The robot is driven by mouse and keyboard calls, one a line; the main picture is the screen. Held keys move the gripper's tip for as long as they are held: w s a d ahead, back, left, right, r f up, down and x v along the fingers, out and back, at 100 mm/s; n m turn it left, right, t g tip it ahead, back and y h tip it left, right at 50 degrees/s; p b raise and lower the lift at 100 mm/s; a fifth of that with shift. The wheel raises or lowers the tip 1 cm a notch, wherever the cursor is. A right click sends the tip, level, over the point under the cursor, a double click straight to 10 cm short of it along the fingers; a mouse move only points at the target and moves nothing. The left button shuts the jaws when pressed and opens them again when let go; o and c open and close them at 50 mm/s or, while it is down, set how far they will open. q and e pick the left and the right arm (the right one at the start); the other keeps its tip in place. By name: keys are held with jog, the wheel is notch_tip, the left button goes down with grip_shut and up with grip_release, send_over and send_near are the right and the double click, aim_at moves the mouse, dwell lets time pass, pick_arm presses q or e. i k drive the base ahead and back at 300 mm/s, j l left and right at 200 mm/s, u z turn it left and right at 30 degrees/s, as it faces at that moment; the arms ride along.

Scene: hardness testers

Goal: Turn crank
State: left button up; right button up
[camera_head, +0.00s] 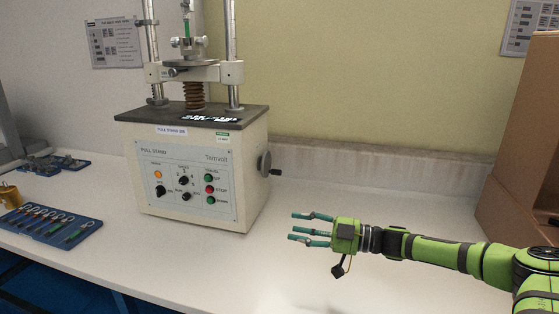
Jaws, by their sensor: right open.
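The crank (266,165) is a grey disc with a short dark handle on the right side of the cream pull-stand machine (236,195). The machine stands on the white bench and has a panel of knobs and buttons facing me. My right gripper (302,228) comes in from the right, to the right of the machine and lower in the picture than the crank. It is apart from the crank. Its teal fingers point left, spread open and empty. My left gripper is not in view.
Blue trays (56,240) with small metal parts lie on the left of the bench, with a brass cylinder (9,195) beside them. A cardboard box (530,150) stands at the far right.

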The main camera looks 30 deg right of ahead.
aim_at(266, 163)
jog(key=i+l, duration=0.7)
jog(key=l, duration=0.1)
